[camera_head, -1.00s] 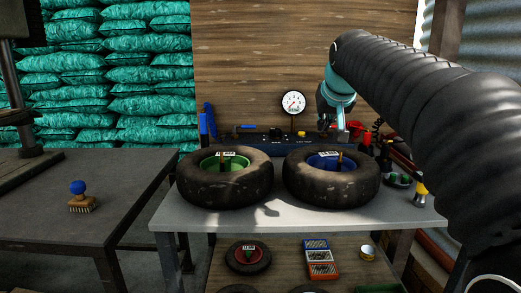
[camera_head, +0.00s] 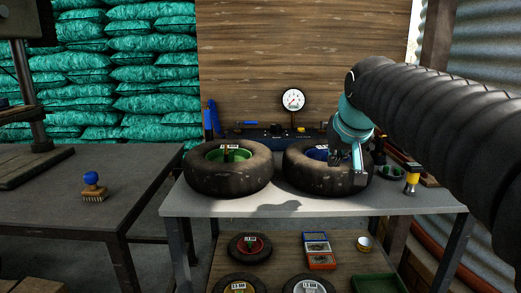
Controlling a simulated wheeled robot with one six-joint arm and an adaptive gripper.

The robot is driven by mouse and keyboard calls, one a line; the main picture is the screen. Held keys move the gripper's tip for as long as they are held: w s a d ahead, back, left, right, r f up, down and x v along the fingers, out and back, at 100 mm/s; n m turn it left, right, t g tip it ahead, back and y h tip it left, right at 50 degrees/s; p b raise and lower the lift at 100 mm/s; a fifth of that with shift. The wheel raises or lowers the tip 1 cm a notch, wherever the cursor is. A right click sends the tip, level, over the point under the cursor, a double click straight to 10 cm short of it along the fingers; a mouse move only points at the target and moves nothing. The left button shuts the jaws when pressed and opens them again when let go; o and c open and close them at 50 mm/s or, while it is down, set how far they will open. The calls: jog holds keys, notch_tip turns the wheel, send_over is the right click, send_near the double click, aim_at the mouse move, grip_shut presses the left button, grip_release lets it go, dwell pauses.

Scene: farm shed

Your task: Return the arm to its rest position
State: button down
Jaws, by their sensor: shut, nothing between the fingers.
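My gripper (camera_head: 358,184) hangs at the end of my black-sleeved arm, which reaches in from the right. It points down in front of the right tire (camera_head: 309,180), hiding that tire's right part. Its fingers are shut with nothing between them. The right tire has a blue hub (camera_head: 317,154) and lies flat on the grey table (camera_head: 240,206). The left tire (camera_head: 215,185) lies beside it with a green hub (camera_head: 238,155). I cannot tell how far the gripper is from the right tire.
A dial gauge (camera_head: 293,101) stands behind the tires. A yellow-topped item (camera_head: 412,176) is at the table's right. A brush (camera_head: 93,187) lies on the dark left table (camera_head: 50,208). The lower shelf (camera_head: 285,247) holds small tires, boxes and a green tray (camera_head: 376,283).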

jog(key=s+f+g, duration=0.2)
jog(key=s+f, duration=1.9)
jog(key=s, duration=0.3)
jog(key=shift+f+g, duration=0.25)
jog(key=shift+g, duration=0.05)
